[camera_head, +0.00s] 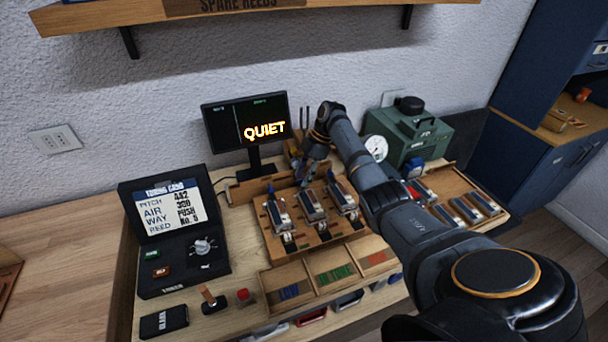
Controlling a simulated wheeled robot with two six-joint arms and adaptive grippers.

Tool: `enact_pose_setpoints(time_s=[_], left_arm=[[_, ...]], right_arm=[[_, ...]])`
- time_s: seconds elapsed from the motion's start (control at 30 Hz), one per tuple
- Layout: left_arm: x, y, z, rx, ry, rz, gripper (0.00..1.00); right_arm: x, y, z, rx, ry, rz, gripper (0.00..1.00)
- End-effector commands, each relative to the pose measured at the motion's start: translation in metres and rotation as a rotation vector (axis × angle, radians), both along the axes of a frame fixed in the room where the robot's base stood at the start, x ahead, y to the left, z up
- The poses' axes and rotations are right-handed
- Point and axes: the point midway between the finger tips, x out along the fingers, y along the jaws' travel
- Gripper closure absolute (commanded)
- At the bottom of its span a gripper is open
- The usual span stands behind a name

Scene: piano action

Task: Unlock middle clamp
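Three silver-and-dark clamps stand in a row on a wooden block (330,239) in the middle of the bench. The middle clamp (312,208) is between the left clamp (277,216) and the right clamp (344,200). My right arm reaches in from the right, and its wrist bends down behind the row. My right gripper (306,178) points down at the far end of the middle clamp. Its fingertips are small and dark here, so I cannot tell whether they touch the clamp or how far apart they are. My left gripper is out of view.
A monitor (245,112) reading QUIET stands behind the block. An open black case (165,292) is at the left. A sectioned wooden tray (310,294) lies in front. A green machine (418,135) and reed tray (470,185) are at the right. A shelf (270,14) hangs above.

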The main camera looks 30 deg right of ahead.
Motion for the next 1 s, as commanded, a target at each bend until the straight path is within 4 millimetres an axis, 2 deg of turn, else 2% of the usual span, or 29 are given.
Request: enact_pose_setpoints(time_s=[0.17, 0.27, 0.5, 0.7, 0.8, 1.0], left_arm=[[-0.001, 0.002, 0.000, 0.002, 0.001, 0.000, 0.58], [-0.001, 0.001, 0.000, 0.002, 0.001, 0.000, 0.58], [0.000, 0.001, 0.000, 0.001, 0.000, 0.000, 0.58], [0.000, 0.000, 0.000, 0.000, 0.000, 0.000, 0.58], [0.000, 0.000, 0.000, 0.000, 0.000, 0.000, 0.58], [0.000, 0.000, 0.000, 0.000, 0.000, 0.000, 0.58]], right_arm=[[0.000, -0.001, 0.003, 0.000, 0.000, 0.000, 0.58], [-0.001, -0.007, 0.015, -0.002, -0.002, -0.001, 0.58], [-0.006, -0.028, 0.069, -0.001, -0.002, -0.002, 0.58], [-0.009, -0.041, 0.101, 0.000, -0.001, 0.000, 0.58], [-0.010, -0.044, 0.109, 0.000, -0.001, 0.000, 0.58], [-0.010, -0.045, 0.111, 0.000, 0.001, 0.000, 0.58]])
